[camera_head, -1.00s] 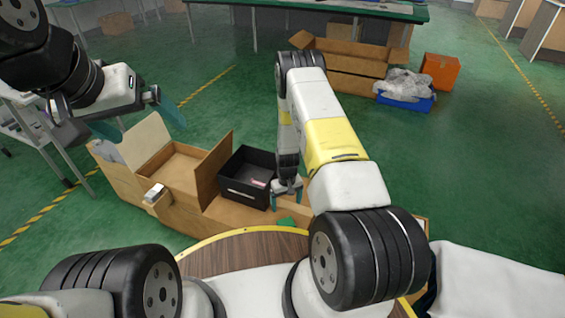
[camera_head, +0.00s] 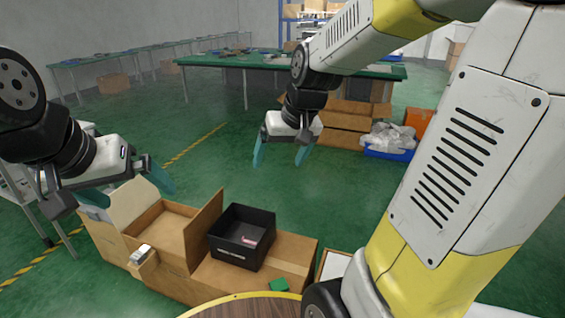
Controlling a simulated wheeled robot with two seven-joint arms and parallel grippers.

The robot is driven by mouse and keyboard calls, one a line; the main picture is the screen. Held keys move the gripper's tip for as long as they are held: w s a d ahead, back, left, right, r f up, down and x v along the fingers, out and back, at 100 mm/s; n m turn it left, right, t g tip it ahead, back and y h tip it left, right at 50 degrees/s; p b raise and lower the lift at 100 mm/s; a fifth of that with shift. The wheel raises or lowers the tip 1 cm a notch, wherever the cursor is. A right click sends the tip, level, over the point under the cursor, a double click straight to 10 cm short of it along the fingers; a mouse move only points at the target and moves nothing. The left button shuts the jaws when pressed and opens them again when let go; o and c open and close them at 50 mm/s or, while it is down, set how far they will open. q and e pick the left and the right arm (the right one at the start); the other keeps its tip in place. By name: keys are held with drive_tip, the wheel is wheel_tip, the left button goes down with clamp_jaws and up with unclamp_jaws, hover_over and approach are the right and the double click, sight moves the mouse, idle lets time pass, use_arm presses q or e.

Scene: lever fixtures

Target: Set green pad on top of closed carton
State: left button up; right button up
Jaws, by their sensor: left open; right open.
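The green pad (camera_head: 279,285) lies flat on the brown cardboard surface (camera_head: 290,252), in front of a black bin. The carton (camera_head: 165,236) stands left of the bin with one flap raised at its left and one at its right, so it looks open on top. My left gripper (camera_head: 128,190) is open and empty above the carton's left side. My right gripper (camera_head: 281,158) is open and empty, fingers pointing down, high above and beyond the black bin. Both are well apart from the pad.
The black bin (camera_head: 228,251) holds a small pink item. A small white-topped object (camera_head: 141,254) sits at the carton's front. A round wooden tabletop (camera_head: 245,308) is at the bottom edge. Farther back are cardboard boxes (camera_head: 345,120), a blue tray (camera_head: 388,153) and a green table (camera_head: 225,62).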

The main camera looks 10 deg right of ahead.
drive_tip(key=s+r, duration=0.2)
drive_tip(key=s, duration=0.4)
drive_tip(key=s+r+t, duration=0.1)
drive_tip(key=s+r, duration=0.1)
drive_tip(key=s, duration=0.5)
drive_tip(key=shift+r+t, duration=0.3)
drive_tip(key=shift+r, duration=0.1)
drive_tip(key=shift+s+a, duration=0.1)
